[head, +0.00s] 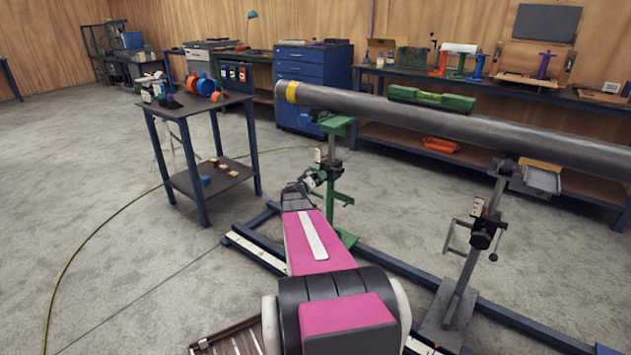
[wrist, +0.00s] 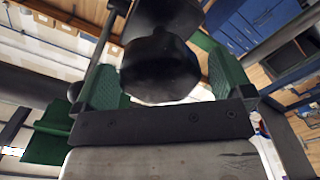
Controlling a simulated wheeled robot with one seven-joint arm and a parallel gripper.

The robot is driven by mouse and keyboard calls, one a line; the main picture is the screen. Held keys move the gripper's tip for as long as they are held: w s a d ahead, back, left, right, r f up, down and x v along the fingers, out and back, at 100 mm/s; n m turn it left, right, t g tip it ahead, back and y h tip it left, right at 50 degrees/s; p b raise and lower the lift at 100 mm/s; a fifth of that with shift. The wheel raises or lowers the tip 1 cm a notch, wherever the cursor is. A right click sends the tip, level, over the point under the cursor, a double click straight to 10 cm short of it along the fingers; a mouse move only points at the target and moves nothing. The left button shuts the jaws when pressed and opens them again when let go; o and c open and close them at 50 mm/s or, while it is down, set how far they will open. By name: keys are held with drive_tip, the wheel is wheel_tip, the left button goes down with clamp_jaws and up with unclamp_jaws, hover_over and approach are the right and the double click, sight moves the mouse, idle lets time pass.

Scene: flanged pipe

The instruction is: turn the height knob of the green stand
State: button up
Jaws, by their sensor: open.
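The green stand (head: 336,190) holds up the near-left end of a long grey pipe (head: 420,122). A dark clamp with the height knob sits partway up its post, partly hidden by my gripper in the head view. In the wrist view the black round height knob (wrist: 160,72) lies between the two green-padded fingers of my gripper (wrist: 168,66). The fingers are open, one on each side of the knob. I cannot tell if either touches it. In the head view my gripper (head: 312,182) is right at the stand's post, low under the pipe.
A grey stand (head: 480,235) with its own dark knob supports the pipe to the right. A blue floor rail (head: 400,268) runs beneath both. A dark cart (head: 195,107) stands left. A yellow hose crosses open floor.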

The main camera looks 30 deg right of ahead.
drive_tip(key=c, duration=0.9)
drive_tip(key=shift+n, duration=0.3)
drive_tip(key=n, duration=0.3)
drive_tip(key=shift+n, duration=0.3)
drive_tip(key=n, duration=0.3)
drive_tip(key=shift+f+n, duration=0.1)
drive_tip(key=shift+n, duration=0.2)
drive_tip(key=n, duration=0.6)
drive_tip(key=shift+f+n, duration=0.1)
drive_tip(key=shift+n, duration=0.2)
drive_tip(key=shift+n, duration=0.3)
drive_tip(key=o, duration=0.9)
